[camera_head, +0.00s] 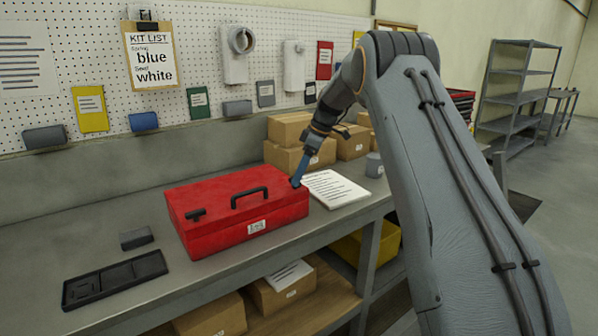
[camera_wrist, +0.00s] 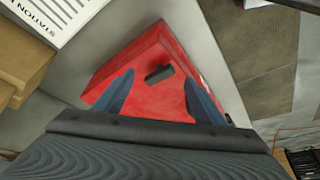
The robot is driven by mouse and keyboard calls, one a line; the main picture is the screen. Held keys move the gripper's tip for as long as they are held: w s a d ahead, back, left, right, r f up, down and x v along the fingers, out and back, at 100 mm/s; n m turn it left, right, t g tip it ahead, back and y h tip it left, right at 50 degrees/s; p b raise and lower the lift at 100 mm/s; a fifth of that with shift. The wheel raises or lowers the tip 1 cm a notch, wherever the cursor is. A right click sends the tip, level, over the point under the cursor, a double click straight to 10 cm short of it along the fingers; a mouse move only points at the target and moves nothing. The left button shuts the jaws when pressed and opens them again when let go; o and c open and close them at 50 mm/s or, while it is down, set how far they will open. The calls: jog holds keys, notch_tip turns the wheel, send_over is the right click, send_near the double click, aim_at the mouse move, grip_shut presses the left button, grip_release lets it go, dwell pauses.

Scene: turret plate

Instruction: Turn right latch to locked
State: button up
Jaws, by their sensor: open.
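A red toolbox (camera_head: 240,226) sits closed on the grey bench in the head view, with a black carry handle (camera_head: 249,198) on its lid. Its left latch (camera_head: 195,214) is a small dark tab at the lid's left end. In the wrist view, the right latch (camera_wrist: 159,73) is a short dark bar on the red lid (camera_wrist: 140,60). My gripper (camera_head: 297,183) is above the lid's right end, pointing down. In the wrist view, my gripper (camera_wrist: 158,79) is open, its blue fingers on either side of the latch, with no visible contact. The head view hides the right latch.
A printed sheet (camera_head: 334,188) lies right of the toolbox, with cardboard boxes (camera_head: 290,130) behind. A black tray (camera_head: 115,280) and a small grey block (camera_head: 136,238) lie to the left. A pegboard wall (camera_head: 200,60) stands behind. The bench left of the toolbox is mostly clear.

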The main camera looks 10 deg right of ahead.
jog(key=shift+a+f, duration=0.2)
jog(key=shift+f, duration=0.4)
jog(key=c, duration=1.3)
jog(key=shift+w+r, duration=0.15)
jog(key=o, duration=1.3)
jog(key=b+v, duration=0.3)
jog(key=v, duration=0.5)
